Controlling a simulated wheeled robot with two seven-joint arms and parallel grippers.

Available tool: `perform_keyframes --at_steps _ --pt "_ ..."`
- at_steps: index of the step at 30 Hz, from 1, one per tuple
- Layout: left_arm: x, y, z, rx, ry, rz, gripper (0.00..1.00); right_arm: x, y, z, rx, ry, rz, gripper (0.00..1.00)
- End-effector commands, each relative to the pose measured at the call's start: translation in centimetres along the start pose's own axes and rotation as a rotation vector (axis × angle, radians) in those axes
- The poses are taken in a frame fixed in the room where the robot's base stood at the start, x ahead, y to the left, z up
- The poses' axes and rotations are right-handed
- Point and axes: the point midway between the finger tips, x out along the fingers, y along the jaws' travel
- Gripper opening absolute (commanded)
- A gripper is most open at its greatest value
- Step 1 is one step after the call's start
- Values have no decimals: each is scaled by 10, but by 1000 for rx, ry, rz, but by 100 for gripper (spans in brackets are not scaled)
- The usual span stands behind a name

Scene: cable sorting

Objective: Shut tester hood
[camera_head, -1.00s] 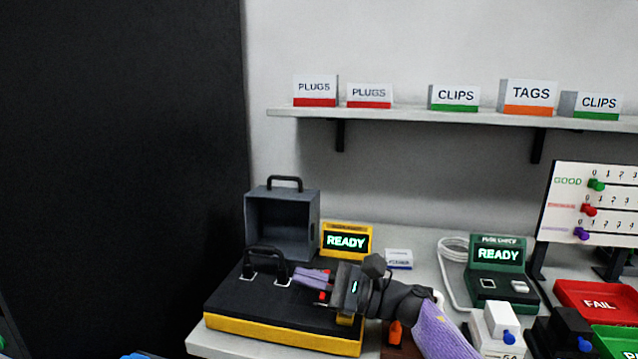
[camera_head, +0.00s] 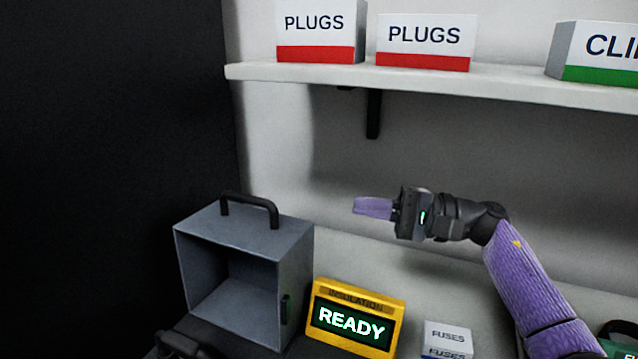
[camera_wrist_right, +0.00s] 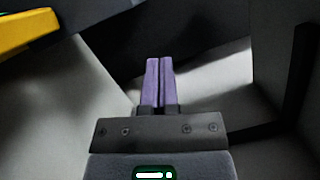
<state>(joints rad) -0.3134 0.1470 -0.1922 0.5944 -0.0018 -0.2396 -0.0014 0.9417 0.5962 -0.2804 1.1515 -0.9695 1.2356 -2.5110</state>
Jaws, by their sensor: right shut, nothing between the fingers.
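The tester hood (camera_head: 295,275) is a grey box with a black handle (camera_head: 250,208) on its top face. It stands raised at the back of the tester, its hollow side facing the front left. The yellow insulation display (camera_head: 355,318) beside it reads READY. My right gripper (camera_head: 356,207) is shut and empty, up in the air right of the hood and above the display, pointing left. It touches nothing that I can see. Its purple fingers (camera_wrist_right: 158,82) are together in the right wrist view. Most of the tester base is out of the head view. My left gripper is not in view.
A white shelf (camera_head: 420,88) with PLUGS boxes (camera_head: 318,30) runs along the wall above my right gripper. A small FUSES box (camera_head: 447,338) stands right of the display. A large dark panel (camera_head: 110,150) fills the left side. The air between hood and shelf is clear.

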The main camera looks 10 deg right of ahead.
Motion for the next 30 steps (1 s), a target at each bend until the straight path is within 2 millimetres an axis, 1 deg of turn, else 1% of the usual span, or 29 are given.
perform_keyframes --at_steps 2,5,15,18,21,24,30 --pt "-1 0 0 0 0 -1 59 8 -1 0 0 -2 -2 0" --pt "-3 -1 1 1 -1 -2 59 26 -1 1 1 -4 -2 0" --pt "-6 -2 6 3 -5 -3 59 100 -1 1 1 -3 -1 0" --pt "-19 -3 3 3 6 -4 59 103 -4 20 -2 -2 1 0" --pt "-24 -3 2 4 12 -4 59 106 -3 31 -2 -1 1 0" --pt "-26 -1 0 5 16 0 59 108 -2 37 0 -1 0 0" --pt "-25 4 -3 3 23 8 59 108 0 39 1 0 -1 0"
